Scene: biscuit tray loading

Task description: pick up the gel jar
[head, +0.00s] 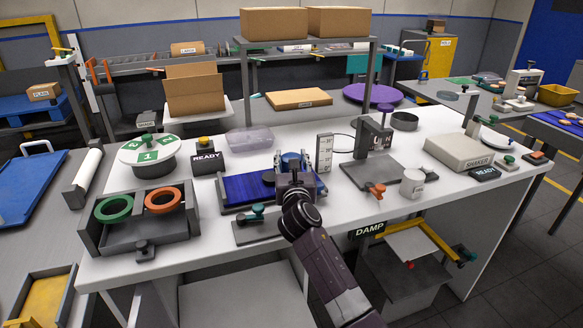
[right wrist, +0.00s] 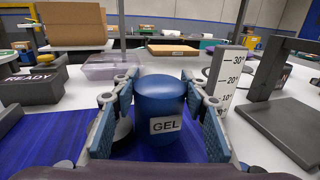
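The gel jar is a blue cylinder with a white "GEL" label. It stands upright between the fingers of my right gripper in the right wrist view (right wrist: 160,98); in the head view its top (head: 291,157) shows behind the gripper. My right gripper (head: 293,168) is open, with one finger pad on each side of the jar. In the right wrist view the pads (right wrist: 160,112) flank it closely; whether either touches is hard to tell. The jar stands at the blue mat (head: 245,188). My left gripper is not in view.
A grey angle gauge (head: 324,152) stands close right of the jar. A dark press-like stand (head: 372,140) is farther right. A clear bin (head: 249,139) lies behind, a READY box (head: 207,157) to the left. A small green-handled fixture (head: 257,218) is in front.

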